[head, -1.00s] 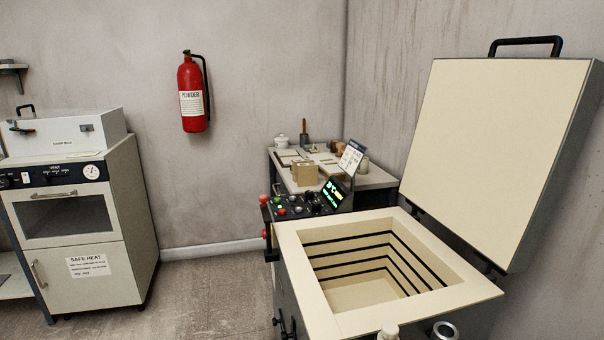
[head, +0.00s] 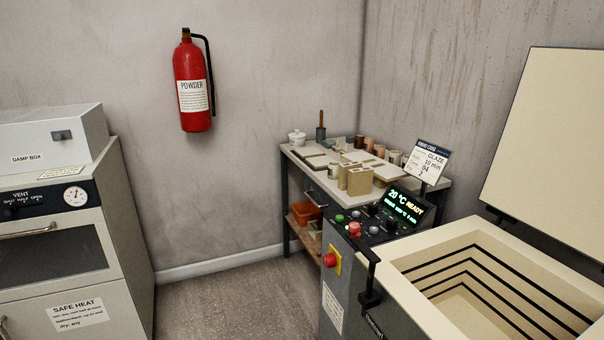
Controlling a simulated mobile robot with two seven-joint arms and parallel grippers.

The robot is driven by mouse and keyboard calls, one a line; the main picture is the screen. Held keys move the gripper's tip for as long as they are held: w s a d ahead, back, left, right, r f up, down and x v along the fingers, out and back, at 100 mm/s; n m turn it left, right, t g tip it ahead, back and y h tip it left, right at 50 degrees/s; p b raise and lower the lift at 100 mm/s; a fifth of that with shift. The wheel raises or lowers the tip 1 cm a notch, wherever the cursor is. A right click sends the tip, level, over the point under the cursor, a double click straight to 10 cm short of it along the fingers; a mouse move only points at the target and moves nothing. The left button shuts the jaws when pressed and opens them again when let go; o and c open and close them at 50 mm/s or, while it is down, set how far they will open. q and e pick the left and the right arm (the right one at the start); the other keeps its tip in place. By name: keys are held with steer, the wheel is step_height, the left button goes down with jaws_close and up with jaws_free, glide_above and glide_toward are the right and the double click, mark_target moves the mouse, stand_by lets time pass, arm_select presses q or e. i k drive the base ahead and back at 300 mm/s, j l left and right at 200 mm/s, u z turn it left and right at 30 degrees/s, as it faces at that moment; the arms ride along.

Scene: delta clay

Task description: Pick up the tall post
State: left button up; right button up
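Several tan, block-like upright pieces stand near the front edge of the small table (head: 436,201) at the back; the largest tan block (head: 359,181) is there, with a narrower tan piece (head: 343,176) beside it. They look like posts, but I cannot tell for sure which is the tall post. Neither of my grippers is in view.
An open kiln (head: 420,255) with its lid (head: 560,140) raised fills the right, its control panel (head: 385,222) partly in front of the table. A cabinet (head: 120,225) stands at left, a red extinguisher (head: 192,90) hangs on the wall. Floor (head: 235,305) between is clear.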

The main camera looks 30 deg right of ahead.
mark_target(360, 180)
steer(key=i+z, duration=0.25)
steer(key=i, duration=0.25)
steer(key=i+j+z, duration=0.3)
steer(key=i, duration=0.15)
steer(key=i+j+z, duration=0.25)
steer(key=i, duration=0.2)
steer(key=i+z, duration=0.2)
steer(key=z, duration=0.25)
steer(key=i+j+z, duration=0.2)
steer(key=z, duration=0.2)
steer(key=i+j+z, duration=0.2)
steer(key=z, duration=0.25)
steer(key=i+j+z, duration=0.1)
steer(key=j+z, duration=0.3)
steer(key=l, duration=0.15)
